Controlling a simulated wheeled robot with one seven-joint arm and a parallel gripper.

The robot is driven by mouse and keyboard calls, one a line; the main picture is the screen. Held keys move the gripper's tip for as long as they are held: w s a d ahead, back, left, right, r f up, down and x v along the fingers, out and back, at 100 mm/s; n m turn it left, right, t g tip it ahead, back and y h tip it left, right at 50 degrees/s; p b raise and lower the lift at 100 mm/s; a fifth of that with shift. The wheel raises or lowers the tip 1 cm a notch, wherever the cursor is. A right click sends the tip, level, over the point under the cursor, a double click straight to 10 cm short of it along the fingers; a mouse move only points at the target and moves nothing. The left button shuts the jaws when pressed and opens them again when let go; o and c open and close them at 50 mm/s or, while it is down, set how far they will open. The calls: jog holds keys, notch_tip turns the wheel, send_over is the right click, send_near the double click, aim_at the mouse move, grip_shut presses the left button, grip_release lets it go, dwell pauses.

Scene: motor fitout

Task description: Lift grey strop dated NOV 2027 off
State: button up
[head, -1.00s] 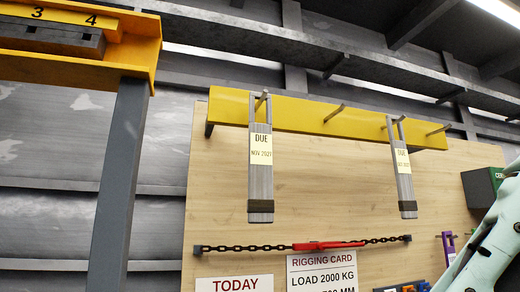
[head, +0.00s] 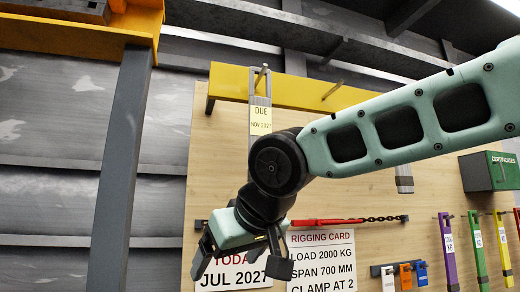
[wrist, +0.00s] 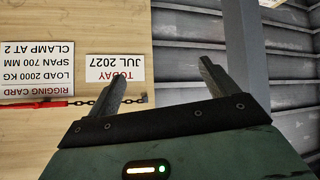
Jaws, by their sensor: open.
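The grey strop (head: 261,90) hangs by its loop from a peg on the yellow rail (head: 300,92) in the head view. Its yellow tag (head: 261,120) reads DUE NOV 2027. My wrist hides its lower end. My gripper (head: 240,264) is open and empty, below the strop and in front of the TODAY card. In the wrist view my gripper (wrist: 160,76) has its two fingers spread apart, and no strop shows there. A second grey strop is mostly hidden behind my arm; its lower end (head: 404,185) shows.
A card (head: 228,280) reads TODAY JUL 2027. Beside it is a rigging card (head: 322,258). A red tensioner on a chain (head: 380,219) runs across the board. Coloured strops (head: 475,250) and a green box (head: 488,171) are at right. A grey post (head: 120,170) stands left.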

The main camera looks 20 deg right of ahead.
jog(key=w+d+r+m+t+b, duration=0.1)
jog(key=d+r+t, duration=0.1)
jog(key=r, duration=0.5)
jog(key=w+d+r+m+t+b, duration=0.1)
jog(key=w+d+r+t, duration=0.15)
jog(key=r, duration=0.55)
jog(key=m+t+h+b, duration=0.2)
jog(key=m+t+h, duration=0.1)
jog(key=t, duration=0.1)
send_near(261, 131)
jog(key=w+p, duration=0.1)
jog(key=p, duration=0.1)
jog(key=w+p, duration=0.4)
jog(key=shift+w+d, duration=0.1)
jog(key=shift+d, duration=0.15)
jog(key=w+p, duration=0.3)
jog(key=w, duration=0.2)
jog(key=shift+a+r+p, duration=0.1)
jog(key=shift+a+p, duration=0.05)
jog(key=shift+p, duration=0.2)
jog(key=shift+w, duration=0.35)
jog(key=shift+c, duration=0.3)
